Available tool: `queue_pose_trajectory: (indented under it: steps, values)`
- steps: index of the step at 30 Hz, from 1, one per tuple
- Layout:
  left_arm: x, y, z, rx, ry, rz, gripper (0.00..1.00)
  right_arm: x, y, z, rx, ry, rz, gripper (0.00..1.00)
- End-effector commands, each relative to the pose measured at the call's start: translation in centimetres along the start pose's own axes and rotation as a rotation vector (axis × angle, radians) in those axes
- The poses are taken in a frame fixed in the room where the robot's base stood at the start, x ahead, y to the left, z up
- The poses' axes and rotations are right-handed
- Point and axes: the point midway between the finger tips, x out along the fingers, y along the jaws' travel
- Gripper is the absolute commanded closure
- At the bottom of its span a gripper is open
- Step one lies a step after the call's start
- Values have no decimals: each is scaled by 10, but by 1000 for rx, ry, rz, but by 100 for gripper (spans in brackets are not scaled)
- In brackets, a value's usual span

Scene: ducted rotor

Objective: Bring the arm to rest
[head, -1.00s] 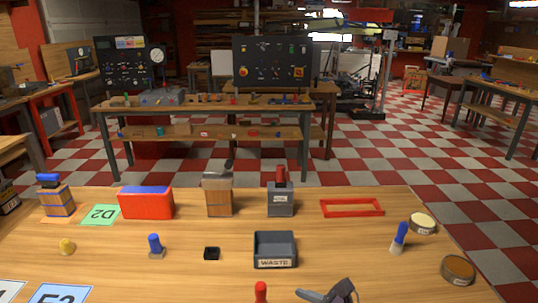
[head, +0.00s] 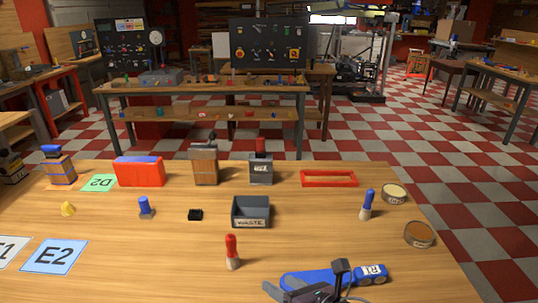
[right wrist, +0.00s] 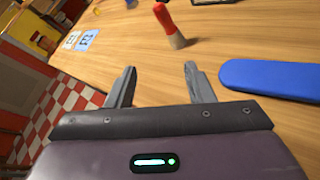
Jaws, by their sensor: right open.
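My right gripper (head: 290,292) is at the bottom edge of the head view, low right of the red-handled brush (head: 232,252). In the right wrist view its two grey fingers (right wrist: 158,85) stand apart with nothing between them. The red-handled brush also shows upright beyond the fingers in the right wrist view (right wrist: 172,27). A long blue piece labelled R1 (head: 310,279) lies beside the gripper, partly hidden by it; in the wrist view a blue piece (right wrist: 268,78) lies right of the fingers. My left gripper is not in view.
Card E2 (head: 55,256) lies at left. The table's front middle is mostly clear.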

Motion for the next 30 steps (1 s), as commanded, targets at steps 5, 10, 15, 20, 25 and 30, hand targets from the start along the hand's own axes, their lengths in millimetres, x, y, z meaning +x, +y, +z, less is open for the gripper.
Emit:
queue_pose_trajectory:
  steps: [5, 10, 15, 20, 25, 30]
  values:
    - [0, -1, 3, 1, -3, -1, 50, 1, 18, 1, 367, -26, -57, 52]
    - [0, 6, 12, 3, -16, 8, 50, -9, 19, 3, 918, -82, -178, 52]
    - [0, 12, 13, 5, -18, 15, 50, -44, -18, -18, 1683, -227, -429, 52]
    - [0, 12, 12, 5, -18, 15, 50, -85, -52, -54, 2180, -410, -669, 52]
    - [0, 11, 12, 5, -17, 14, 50, -128, -75, -94, 2534, -634, -906, 52]
    - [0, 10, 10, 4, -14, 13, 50, -170, -86, -131, 2765, -882, -1124, 52]
